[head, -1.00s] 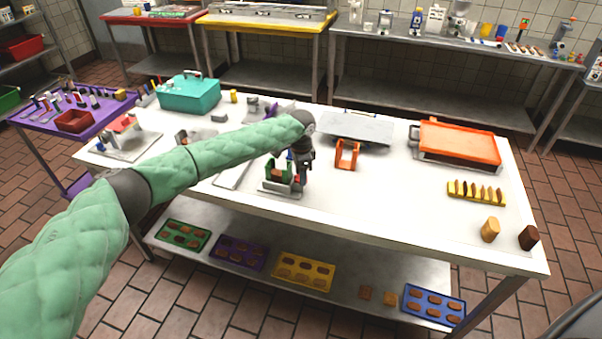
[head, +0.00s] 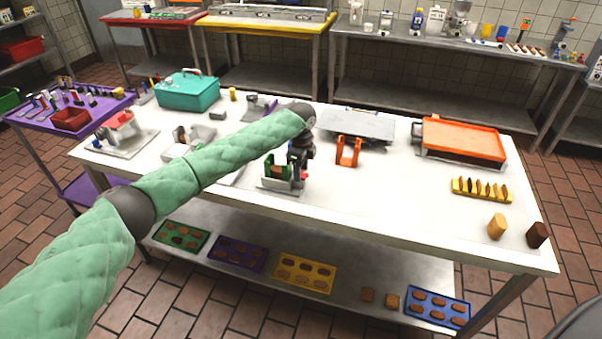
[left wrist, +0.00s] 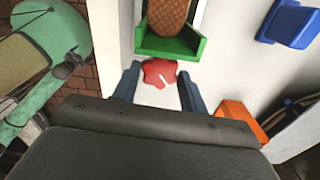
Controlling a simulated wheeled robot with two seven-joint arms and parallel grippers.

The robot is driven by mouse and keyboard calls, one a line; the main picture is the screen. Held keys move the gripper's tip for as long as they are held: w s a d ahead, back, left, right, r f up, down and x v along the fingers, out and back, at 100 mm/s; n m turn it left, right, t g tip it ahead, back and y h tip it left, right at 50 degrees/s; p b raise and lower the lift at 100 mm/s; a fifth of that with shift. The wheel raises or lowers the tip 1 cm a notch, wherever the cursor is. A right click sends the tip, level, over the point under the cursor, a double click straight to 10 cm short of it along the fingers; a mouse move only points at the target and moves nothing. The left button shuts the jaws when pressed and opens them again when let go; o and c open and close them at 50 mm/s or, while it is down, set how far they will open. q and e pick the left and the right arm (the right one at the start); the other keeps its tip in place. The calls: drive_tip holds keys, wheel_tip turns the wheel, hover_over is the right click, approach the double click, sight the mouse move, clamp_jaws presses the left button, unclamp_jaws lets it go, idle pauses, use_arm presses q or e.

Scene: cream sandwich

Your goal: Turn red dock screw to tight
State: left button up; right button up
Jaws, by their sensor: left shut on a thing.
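The red dock screw (left wrist: 160,72) is a lobed red knob with a white mark, at the near end of the green dock (left wrist: 180,47) in the left wrist view. A brown oval piece (left wrist: 168,14) sits in the dock. My left gripper (left wrist: 158,88) has its two fingers on either side of the screw and is shut on it. In the head view the left gripper (head: 299,166) reaches down at the right side of the green dock (head: 270,170), and a bit of the red screw (head: 304,176) shows beside it. My right gripper is not in view.
An orange stand (head: 347,152) is close to the right of the gripper. A grey plate (head: 357,127) lies behind it, and an orange tray (head: 462,140) is farther right. A teal box (head: 187,92) stands at the back left. The table's front middle is clear.

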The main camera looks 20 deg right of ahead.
use_arm(q)
drive_tip(key=m+b, duration=0.2)
drive_tip(key=m, duration=0.3)
drive_tip(key=shift+m+b, duration=0.45)
drive_tip(key=shift+m, duration=0.95)
drive_tip(key=shift+r, duration=0.1)
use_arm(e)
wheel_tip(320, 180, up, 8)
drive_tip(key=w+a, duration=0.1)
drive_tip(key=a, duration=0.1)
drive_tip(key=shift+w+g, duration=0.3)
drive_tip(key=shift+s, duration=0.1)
